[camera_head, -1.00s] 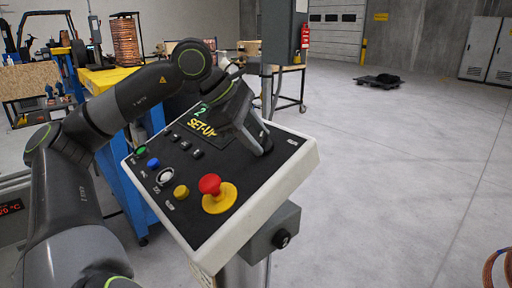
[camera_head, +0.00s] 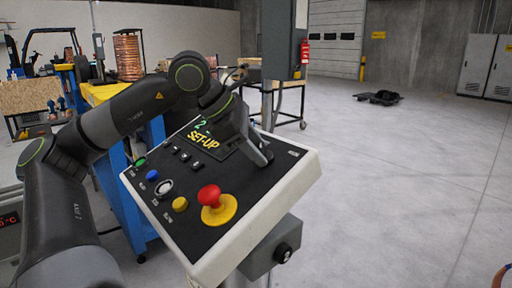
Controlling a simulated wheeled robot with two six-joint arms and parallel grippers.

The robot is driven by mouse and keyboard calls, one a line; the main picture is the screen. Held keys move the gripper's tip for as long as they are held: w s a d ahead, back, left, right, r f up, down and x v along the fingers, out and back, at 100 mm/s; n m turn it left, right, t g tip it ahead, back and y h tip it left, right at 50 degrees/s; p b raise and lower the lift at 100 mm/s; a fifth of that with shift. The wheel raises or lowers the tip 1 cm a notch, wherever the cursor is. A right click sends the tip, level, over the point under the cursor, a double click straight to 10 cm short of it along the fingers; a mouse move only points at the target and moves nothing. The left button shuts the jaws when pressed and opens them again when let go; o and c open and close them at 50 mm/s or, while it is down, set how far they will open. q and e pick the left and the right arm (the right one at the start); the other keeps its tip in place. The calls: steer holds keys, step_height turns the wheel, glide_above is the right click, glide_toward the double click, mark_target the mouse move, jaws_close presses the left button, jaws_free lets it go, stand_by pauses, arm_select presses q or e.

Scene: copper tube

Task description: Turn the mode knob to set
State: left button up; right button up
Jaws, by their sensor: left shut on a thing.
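The control panel (camera_head: 262,200) is a tilted black plate with a pale rim. Its display shows a green 2 and yellow SET-UP (camera_head: 203,140). My left gripper (camera_head: 262,158) is on the upper right part of the panel, pointing down at its face. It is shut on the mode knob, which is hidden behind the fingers. My right gripper is not in view.
The panel also has a red mushroom button on a yellow base (camera_head: 219,212), a yellow button (camera_head: 180,203), a white-ringed switch (camera_head: 164,187), and blue and green buttons. A grey box (camera_head: 270,252) hangs below. Open floor lies to the right.

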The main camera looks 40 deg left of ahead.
arm_select(q)
steer(key=o, duration=1)
steer(key=shift+s+a+r+b, duration=0.25)
steer(key=shift+s+r+b, duration=0.05)
steer(key=shift+r+b, duration=0.05)
steer(key=v, duration=1.6)
steer(key=shift+s+r, duration=0.15)
steer(key=shift+s, duration=0.1)
steer(key=shift+d, duration=0.1)
